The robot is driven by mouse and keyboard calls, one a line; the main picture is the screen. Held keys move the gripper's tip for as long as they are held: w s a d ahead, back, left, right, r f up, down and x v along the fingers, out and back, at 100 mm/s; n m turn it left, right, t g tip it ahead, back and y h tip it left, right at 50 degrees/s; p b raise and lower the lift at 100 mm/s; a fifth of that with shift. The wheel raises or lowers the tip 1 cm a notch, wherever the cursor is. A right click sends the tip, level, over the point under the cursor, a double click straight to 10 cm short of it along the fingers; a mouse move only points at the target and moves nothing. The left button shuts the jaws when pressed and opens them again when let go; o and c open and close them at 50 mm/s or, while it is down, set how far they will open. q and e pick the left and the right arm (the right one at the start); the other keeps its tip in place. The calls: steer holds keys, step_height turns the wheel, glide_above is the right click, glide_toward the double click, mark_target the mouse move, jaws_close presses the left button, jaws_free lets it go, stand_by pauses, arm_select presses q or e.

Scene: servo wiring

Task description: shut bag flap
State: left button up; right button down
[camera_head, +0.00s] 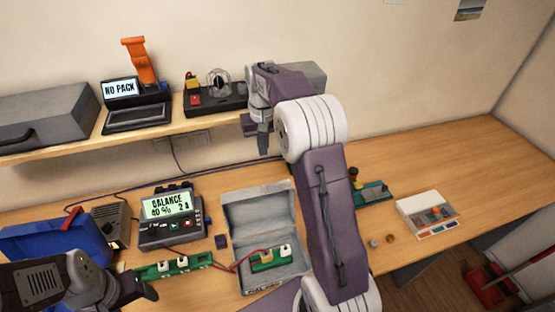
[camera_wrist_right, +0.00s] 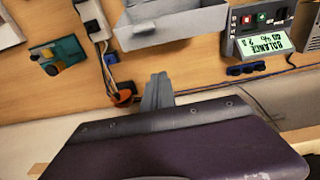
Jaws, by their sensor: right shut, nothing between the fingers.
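The grey bag (camera_head: 291,272) stands open on the table in the middle of the head view, with its flap (camera_head: 258,208) raised at the back. A green board with white blocks (camera_head: 270,258) lies in it. In the right wrist view, part of a grey box-like thing that looks like the bag (camera_wrist_right: 170,27) shows at the top. My right gripper (camera_head: 263,143) is shut and empty, above and behind the flap, near the shelf; its fingers also show in the wrist view (camera_wrist_right: 158,90). My left gripper (camera_head: 142,286) is low at the left, beside another green board (camera_head: 172,267); its jaw opening is unclear.
A charger reading BALANCE (camera_head: 170,215) stands left of the bag, with a blue bin (camera_head: 45,240) farther left. The shelf (camera_head: 50,145) holds a NO PACK device (camera_head: 137,108). A white tray (camera_head: 425,212) lies at right. My right arm hides part of the table.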

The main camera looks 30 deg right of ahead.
steer(key=s+f+p, duration=0.1)
steer(key=f, duration=0.2)
steer(key=s+f+p, duration=0.1)
steer(key=f, duration=0.2)
steer(key=s+f+p, duration=0.2)
steer(key=shift+s+d+f, duration=0.1)
steer(key=shift+d+f, duration=0.25)
steer(key=shift+f, duration=0.05)
steer(key=shift+s+a, duration=0.2)
steer(key=shift+s, duration=0.15)
arm_select(q)
steer(key=r, duration=0.1)
steer(key=s+r, duration=0.1)
steer(key=r, duration=0.3)
steer(key=shift+s+d+r, duration=0.1)
steer(key=shift+s+r, duration=0.15)
steer(key=shift+d, duration=0.15)
arm_select(e)
steer(key=shift+w+d+f, duration=0.1)
